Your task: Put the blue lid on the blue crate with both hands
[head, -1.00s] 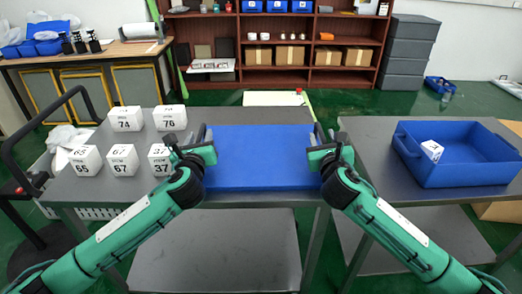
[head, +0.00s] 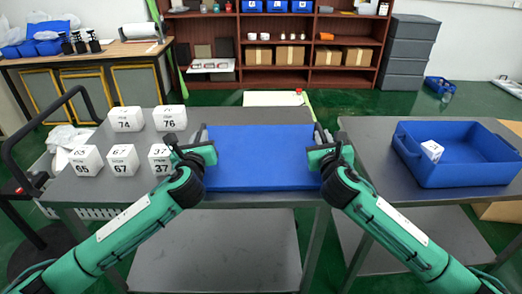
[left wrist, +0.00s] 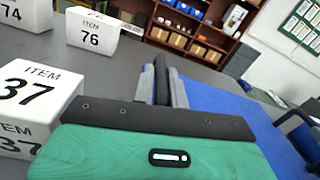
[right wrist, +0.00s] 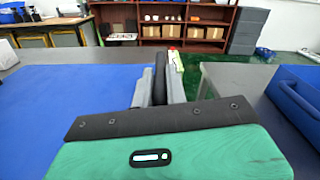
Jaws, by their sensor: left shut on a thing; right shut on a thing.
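The blue lid (head: 260,158) is a flat blue panel on the grey table, between my two grippers. My left gripper (head: 206,142) is shut on the lid's left edge; in the left wrist view the lid (left wrist: 225,100) lies to the right of the fingers. My right gripper (head: 320,143) is shut on the lid's right edge; in the right wrist view the lid (right wrist: 60,105) lies to the left of the fingers. The blue crate (head: 465,176) stands open on the right table, with a white box (head: 432,150) inside at its left end.
Several white numbered boxes, such as box 76 (head: 170,118) and box 37 (head: 160,158), stand on the left table (head: 150,185), close to my left gripper. A gap separates it from the right table (head: 375,150). Shelves (head: 280,40) stand at the back.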

